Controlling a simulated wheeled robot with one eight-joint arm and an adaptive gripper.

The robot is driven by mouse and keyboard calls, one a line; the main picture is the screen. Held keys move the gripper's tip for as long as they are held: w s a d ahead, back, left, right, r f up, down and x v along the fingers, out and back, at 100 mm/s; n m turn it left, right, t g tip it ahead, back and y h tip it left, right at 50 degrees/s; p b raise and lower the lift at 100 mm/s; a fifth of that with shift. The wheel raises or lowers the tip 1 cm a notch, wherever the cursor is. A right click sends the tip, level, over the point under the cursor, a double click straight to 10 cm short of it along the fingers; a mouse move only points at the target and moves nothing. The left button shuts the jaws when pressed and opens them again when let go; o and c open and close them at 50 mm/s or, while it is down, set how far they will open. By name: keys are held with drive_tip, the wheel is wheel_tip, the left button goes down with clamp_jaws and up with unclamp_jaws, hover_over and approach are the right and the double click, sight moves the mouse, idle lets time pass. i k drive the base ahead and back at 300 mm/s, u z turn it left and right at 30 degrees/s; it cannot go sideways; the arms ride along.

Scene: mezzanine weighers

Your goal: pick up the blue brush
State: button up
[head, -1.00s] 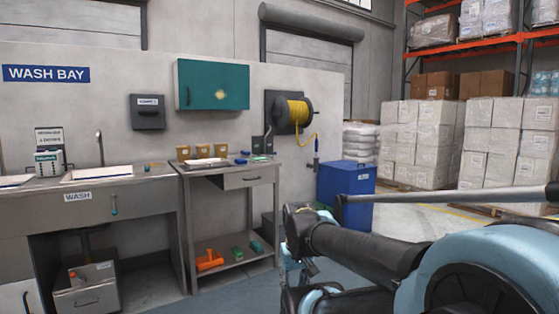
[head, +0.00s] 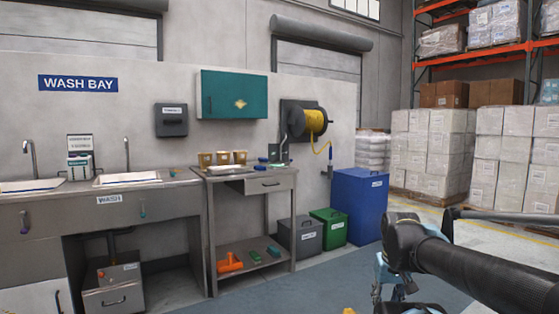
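A small blue item (head: 262,159), possibly the blue brush, lies on the top of the steel side table (head: 222,174). It is too small for me to be sure of its shape. My arm reaches in from the right edge in the head view. The light blue and dark parts at its far end, where my gripper (head: 388,282) seems to be, hang low over the floor, well apart from the table. I cannot make out its fingers.
The table's lower shelf holds an orange item (head: 229,262) and green items (head: 273,251). Grey (head: 301,237), green (head: 330,229) and blue (head: 358,207) bins stand to its right. Yellow-brown tubs (head: 223,158) stand at the table's back. Floor in front is clear.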

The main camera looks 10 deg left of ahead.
sight(262, 161)
drive_tip(key=z, duration=0.25)
drive_tip(key=i, duration=2.75)
drive_tip(key=u, duration=1.1)
drive_tip(key=i, duration=0.8)
drive_tip(key=u, duration=0.85)
drive_tip(key=i, duration=0.35)
drive_tip(key=u, duration=0.05)
